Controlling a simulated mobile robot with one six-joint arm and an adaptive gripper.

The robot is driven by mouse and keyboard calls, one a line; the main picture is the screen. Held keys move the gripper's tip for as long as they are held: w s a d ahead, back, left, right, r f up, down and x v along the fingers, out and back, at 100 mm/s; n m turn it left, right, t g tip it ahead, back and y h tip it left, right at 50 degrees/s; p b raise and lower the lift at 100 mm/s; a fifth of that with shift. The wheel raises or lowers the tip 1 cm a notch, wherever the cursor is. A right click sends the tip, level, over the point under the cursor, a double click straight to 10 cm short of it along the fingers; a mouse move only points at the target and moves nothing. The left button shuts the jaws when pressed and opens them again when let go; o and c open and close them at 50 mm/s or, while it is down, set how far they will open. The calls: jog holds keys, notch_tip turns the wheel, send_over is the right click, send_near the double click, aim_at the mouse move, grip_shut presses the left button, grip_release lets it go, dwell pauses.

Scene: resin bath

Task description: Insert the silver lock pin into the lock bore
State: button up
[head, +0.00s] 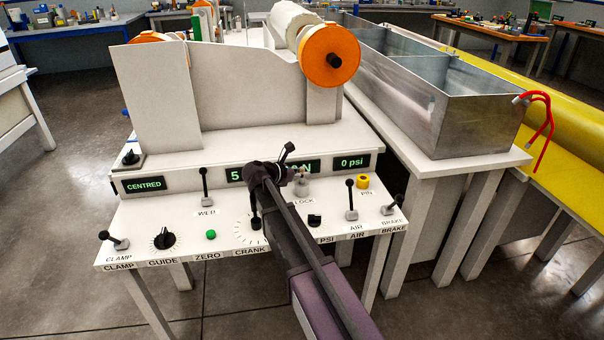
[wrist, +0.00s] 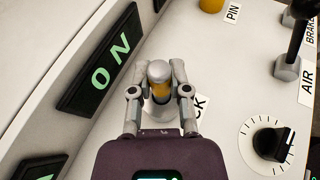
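The silver lock pin (wrist: 159,71) stands between the fingertips of my gripper (wrist: 160,84) in the wrist view. Both fingers appear to touch its sides, and a yellow-orange patch shows on its lower part. In the head view my gripper (head: 299,173) is over the grey lock boss (head: 302,189) by the LOCK label. The pin is over or in this boss. The bore's mouth and the pin's lower end are hidden, so I cannot tell how deep it sits.
The yellow pin holder (head: 363,181) is to the right of the boss. An AIR lever (head: 351,201) and a PSI knob (head: 315,220) stand nearby. The display panel (wrist: 101,73) rises close to the left in the wrist view.

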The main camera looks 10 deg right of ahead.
jog(key=o, duration=0.5)
jog(key=shift+o, duration=0.2)
jog(key=shift+r, duration=0.15)
notch_tip(320, 180, up, 11)
jog(key=p, duration=1.1)
jog(key=shift+f, duration=0.2)
dwell(0.5)
jog(key=s+f+m+g+y, duration=0.2)
jog(key=s+f+m+y, duration=0.2)
jog(key=s+m, duration=0.5)
jog(key=s+f+m+g+y, duration=0.2)
jog(key=s+f+m+y, duration=0.15)
jog(key=s+m, duration=0.5)
jog(key=s+f+m+g+y, duration=0.25)
jog(key=s+m+y, duration=0.3)
jog(key=s, duration=0.65)
notch_tip(320, 180, up, 16)
jog(key=p, duration=1.7)
jog(key=shift+w+d+h, duration=0.2)
jog(key=shift+h, duration=0.2)
jog(key=shift+f, duration=0.1)
